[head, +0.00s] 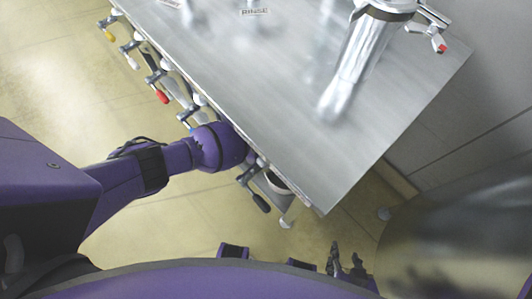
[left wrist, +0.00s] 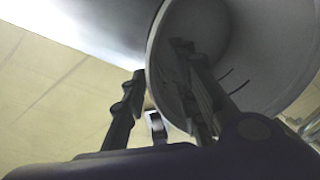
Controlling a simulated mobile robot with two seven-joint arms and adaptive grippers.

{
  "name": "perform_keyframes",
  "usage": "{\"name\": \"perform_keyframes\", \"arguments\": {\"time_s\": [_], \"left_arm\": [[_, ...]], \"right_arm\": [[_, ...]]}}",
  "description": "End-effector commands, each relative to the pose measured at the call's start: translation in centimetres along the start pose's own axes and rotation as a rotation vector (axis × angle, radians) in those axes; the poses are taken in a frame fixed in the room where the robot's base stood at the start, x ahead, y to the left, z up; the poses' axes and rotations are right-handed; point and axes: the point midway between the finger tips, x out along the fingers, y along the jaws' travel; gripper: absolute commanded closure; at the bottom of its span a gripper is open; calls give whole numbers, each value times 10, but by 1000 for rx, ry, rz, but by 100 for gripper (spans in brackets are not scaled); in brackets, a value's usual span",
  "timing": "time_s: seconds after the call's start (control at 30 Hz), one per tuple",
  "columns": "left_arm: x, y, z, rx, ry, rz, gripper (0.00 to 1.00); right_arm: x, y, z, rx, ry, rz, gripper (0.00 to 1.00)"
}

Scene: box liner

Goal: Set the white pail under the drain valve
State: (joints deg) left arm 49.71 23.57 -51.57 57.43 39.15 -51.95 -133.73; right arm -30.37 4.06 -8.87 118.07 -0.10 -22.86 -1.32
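The white pail (left wrist: 240,45) fills the upper right of the left wrist view, tilted there, with its hollow inside facing the camera. A black-handled valve (head: 260,202) sits beside the pail; which valve is the drain valve I cannot tell. My right gripper (head: 346,258) is open and empty.
The steel table (head: 250,70) has several valves along its left edge, with yellow (head: 109,36), white (head: 132,62) and red (head: 162,97) handles. A shiny metal cylinder (head: 350,75) is on top. Tan floor (head: 60,80) left of the table is clear.

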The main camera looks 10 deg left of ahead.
Motion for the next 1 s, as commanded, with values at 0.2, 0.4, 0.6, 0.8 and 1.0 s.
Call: {"name": "perform_keyframes", "arguments": {"time_s": [0.2,0.4,0.6,0.8,1.0], "left_arm": [[-41,0,3,2,-6,-2,73],[-66,0,2,1,-4,-1,73],[-72,0,0,1,-1,0,73],[-72,0,0,0,-1,0,73],[-72,0,0,-2,-2,-2,73]], "right_arm": [[-7,1,-12,0,15,2,60],[-10,3,-12,0,13,4,60],[-11,4,-10,1,8,6,60],[-12,4,-8,1,6,7,60],[-12,6,-12,-1,13,9,60]]}}
